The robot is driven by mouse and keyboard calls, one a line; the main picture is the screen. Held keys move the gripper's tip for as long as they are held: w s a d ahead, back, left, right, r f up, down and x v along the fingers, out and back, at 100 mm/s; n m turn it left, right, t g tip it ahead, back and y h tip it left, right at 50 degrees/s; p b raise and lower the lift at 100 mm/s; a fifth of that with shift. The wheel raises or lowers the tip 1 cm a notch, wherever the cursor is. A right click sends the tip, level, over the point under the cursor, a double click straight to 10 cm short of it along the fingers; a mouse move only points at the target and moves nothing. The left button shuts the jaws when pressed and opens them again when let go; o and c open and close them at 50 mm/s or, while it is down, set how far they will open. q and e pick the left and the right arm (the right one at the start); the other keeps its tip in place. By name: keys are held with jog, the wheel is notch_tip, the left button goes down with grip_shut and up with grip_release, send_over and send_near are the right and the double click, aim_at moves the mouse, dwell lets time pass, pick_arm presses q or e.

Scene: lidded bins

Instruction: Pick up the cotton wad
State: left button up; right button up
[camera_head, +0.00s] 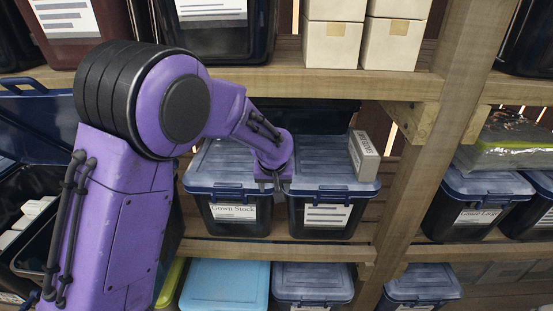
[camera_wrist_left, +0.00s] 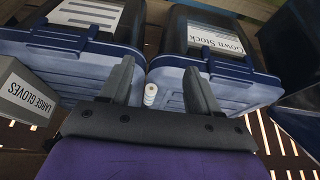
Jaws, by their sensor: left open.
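A small white banded cylinder (camera_wrist_left: 150,94), which appears to be the cotton wad, shows in the left wrist view. It is at the gap between two lidded bins, between the two fingers of my left gripper (camera_wrist_left: 160,68), nearer the left finger. The fingers are spread and hold nothing; I cannot tell how far the cylinder is below them. In the head view my left gripper (camera_head: 271,184) is over the gap between the Gown Stock bin (camera_head: 228,215) and the bin to its right (camera_head: 322,217). The cylinder is hidden there. My right gripper is not in view.
A box labelled large gloves (camera_wrist_left: 27,96) stands on the right bin's lid and also shows in the head view (camera_head: 363,155). A wooden shelf board (camera_head: 330,82) with cream boxes (camera_head: 331,42) is above. A wooden post (camera_head: 420,140) stands to the right.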

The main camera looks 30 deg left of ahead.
pick_arm(q)
jog(key=w+a+p, duration=0.1)
jog(key=w+a, duration=0.1)
jog(key=w, duration=0.1)
jog(key=w+a+p, duration=0.1)
jog(key=w+a, duration=0.1)
jog(key=w, duration=0.2)
jog(key=w+a+r+p, duration=0.1)
jog(key=w+a+p, duration=0.1)
jog(key=w, duration=0.1)
jog(key=shift+w+a, duration=0.15)
jog(key=p+x, duration=0.1)
jog(key=x, duration=0.4)
jog(key=shift+w+a+f, duration=0.1)
jog(key=shift+a+f, duration=0.05)
jog(key=shift+f, duration=0.1)
jog(key=shift+r, duration=0.1)
jog(key=shift+c, duration=1.2)
jog(key=c, duration=0.9)
